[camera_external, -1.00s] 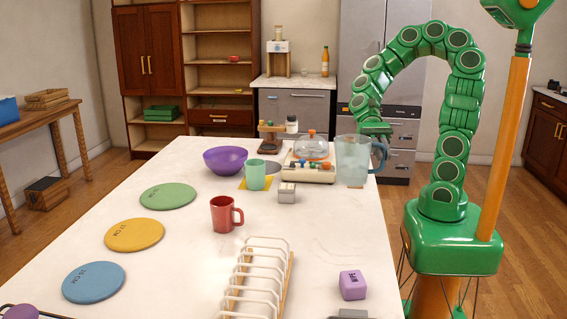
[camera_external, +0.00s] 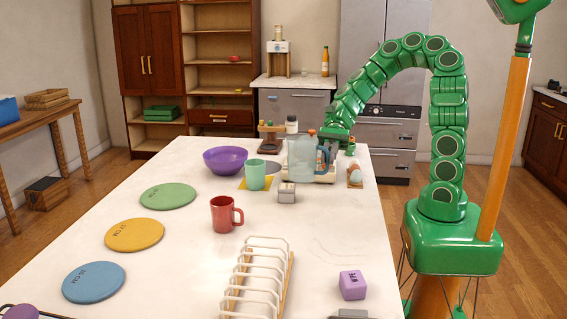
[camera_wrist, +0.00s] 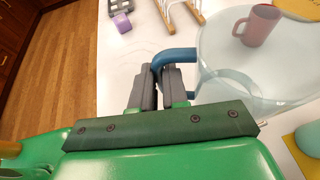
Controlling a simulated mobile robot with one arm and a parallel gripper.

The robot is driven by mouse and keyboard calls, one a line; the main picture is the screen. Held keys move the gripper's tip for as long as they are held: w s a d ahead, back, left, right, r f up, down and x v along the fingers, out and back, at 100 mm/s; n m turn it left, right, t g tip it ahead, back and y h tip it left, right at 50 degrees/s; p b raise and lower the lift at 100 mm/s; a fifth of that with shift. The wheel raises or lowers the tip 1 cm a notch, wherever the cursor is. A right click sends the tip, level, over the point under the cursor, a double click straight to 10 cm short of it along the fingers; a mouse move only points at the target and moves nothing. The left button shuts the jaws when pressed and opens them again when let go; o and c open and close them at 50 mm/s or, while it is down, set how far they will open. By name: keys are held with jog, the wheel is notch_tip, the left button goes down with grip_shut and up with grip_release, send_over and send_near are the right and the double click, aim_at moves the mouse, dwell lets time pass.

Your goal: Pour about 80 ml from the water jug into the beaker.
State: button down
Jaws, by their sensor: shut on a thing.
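The clear, faintly blue water jug (camera_external: 301,160) is upright and held by its blue handle, just right of the pale green cup. My gripper (camera_external: 327,146) is at its right side. In the wrist view the dark jaws (camera_wrist: 164,86) are shut on the blue handle (camera_wrist: 177,55), and the clear jug body (camera_wrist: 235,88) is to their right. I cannot tell the water level. The pale green cup (camera_external: 257,175), likely the beaker, stands on a yellow square; part of it shows in the wrist view (camera_wrist: 310,138). Its inside is hidden.
A purple bowl (camera_external: 225,160), red mug (camera_external: 222,215), small grey block (camera_external: 287,193) and burner unit (camera_external: 325,173) are nearby. An egg holder (camera_external: 355,180) is at the right edge. A white rack (camera_external: 262,275) and purple cube (camera_external: 352,285) are nearer.

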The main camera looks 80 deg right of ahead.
aim_at(304, 140)
jog(key=shift+m+t+h, duration=0.3)
jog(key=shift+m+t, duration=0.3)
jog(key=shift+m, duration=0.1)
jog(key=shift+w+d+f, duration=0.25)
jog(key=shift+w+d, duration=0.05)
jog(key=shift+w, duration=0.3)
jog(key=shift+w+d+f, duration=0.2)
jog(key=shift+w+d, duration=0.15)
jog(key=shift+w, duration=0.2)
jog(key=shift+w+d+f, duration=0.25)
jog(key=shift+w+d, duration=0.05)
jog(key=shift+w, duration=0.3)
